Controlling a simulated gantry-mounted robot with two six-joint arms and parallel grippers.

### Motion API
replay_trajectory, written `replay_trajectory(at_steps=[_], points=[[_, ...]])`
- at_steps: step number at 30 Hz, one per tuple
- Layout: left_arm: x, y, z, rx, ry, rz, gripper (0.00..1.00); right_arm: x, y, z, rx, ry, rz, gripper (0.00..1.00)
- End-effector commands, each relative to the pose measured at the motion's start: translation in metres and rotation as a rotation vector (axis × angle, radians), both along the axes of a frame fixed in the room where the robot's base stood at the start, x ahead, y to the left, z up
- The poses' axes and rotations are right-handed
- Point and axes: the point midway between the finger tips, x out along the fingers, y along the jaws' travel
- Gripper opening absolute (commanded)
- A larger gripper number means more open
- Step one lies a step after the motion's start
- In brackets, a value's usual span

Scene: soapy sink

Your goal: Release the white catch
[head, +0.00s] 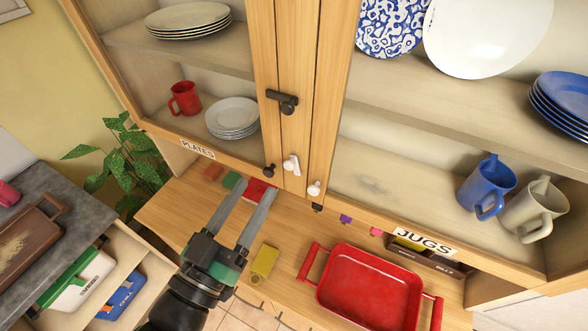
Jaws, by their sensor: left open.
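The white catch (291,165) is on the wooden strip between the two cabinet doors, near their bottom edge. It looks slightly tilted. A white knob (314,188) sits just below and right of it on the right door. My left gripper (256,186) is below and left of the catch in the picture, its two long fingers spread apart with nothing held between them. The fingers point up toward the cabinet and appear apart from the catch. My right gripper is not in view.
A black catch (284,102) is higher on the same strip, and a black knob (269,171) is on the left door. A red tray (368,290) and a yellow item (264,260) lie on the wooden counter. Mugs and plates stand inside the cabinet.

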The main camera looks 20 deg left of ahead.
Motion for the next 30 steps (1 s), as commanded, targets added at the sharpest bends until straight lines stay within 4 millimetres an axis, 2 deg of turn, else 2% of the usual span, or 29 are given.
replay_trajectory(at_steps=[1,4,11,14,20,24,30], points=[[-0.007,-0.002,-0.021,0.006,0.055,-0.006,0.58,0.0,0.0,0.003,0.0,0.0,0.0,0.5],[-0.014,-0.004,-0.045,0.015,0.116,-0.014,0.58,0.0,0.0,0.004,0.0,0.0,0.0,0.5],[-0.011,-0.006,-0.05,0.016,0.126,-0.018,0.58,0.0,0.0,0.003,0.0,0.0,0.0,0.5],[0.001,-0.007,-0.051,0.016,0.124,-0.017,0.58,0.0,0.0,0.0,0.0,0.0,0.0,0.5],[0.044,-0.01,-0.05,0.016,0.124,-0.018,0.58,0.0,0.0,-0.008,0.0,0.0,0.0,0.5],[0.074,-0.012,-0.047,0.016,0.127,-0.019,0.58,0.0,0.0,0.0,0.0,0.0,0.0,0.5],[0.098,-0.014,-0.049,0.016,0.126,-0.019,0.58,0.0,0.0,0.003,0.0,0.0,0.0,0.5]])
